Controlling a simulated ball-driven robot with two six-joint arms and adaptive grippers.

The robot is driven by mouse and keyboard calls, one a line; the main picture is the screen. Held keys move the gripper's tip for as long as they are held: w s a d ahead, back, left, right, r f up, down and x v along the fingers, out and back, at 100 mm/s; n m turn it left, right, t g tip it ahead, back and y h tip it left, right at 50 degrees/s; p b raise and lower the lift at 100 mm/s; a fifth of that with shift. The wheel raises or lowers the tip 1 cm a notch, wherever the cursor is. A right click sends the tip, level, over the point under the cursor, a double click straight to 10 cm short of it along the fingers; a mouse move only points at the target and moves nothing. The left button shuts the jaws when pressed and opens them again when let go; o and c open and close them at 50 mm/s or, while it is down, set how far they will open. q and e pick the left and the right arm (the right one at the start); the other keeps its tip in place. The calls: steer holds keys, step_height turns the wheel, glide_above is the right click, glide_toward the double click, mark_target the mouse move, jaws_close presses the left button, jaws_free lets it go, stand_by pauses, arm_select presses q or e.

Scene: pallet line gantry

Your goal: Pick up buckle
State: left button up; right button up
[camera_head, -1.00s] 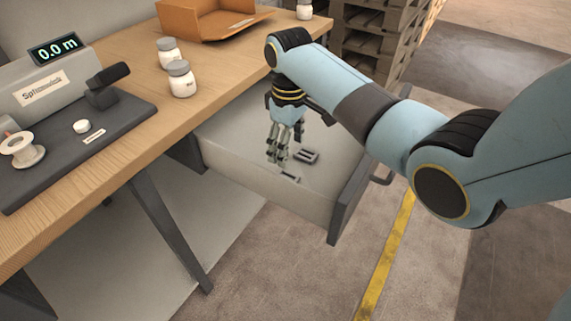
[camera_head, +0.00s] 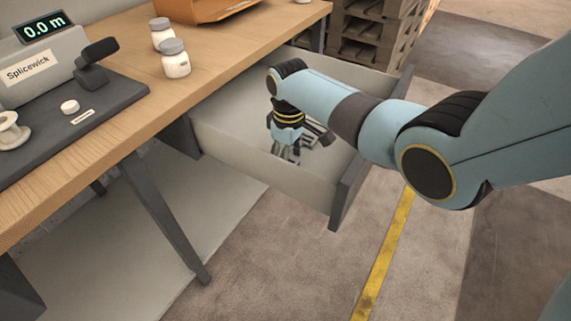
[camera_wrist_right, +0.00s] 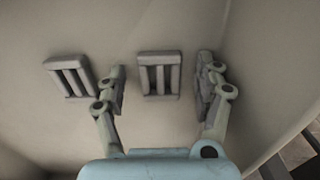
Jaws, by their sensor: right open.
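In the right wrist view, a grey slotted buckle (camera_wrist_right: 160,74) lies flat on the drawer floor between the two fingers of my right gripper (camera_wrist_right: 161,72). The fingers are open, one on each side of it, with a gap showing on both sides. A second similar buckle (camera_wrist_right: 69,77) lies tilted to the left, outside the left finger. In the head view, my right gripper (camera_head: 286,156) points down inside the open drawer (camera_head: 265,160), and its fingers and wrist largely hide the buckles. My left gripper is out of view.
The drawer walls surround the gripper closely. The wooden bench (camera_head: 130,130) stands at left with white jars (camera_head: 175,62), an orange tray (camera_head: 205,8) and a measuring device (camera_head: 45,65). Stacked pallets (camera_head: 370,35) stand behind the drawer.

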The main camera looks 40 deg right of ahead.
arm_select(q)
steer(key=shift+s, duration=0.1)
arm_select(e)
steer(key=c, duration=1.3)
arm_select(q)
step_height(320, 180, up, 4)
steer(key=p, duration=0.3)
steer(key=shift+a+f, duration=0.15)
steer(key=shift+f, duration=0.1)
arm_select(e)
step_height(320, 180, up, 10)
steer(key=shift+r, duration=0.15)
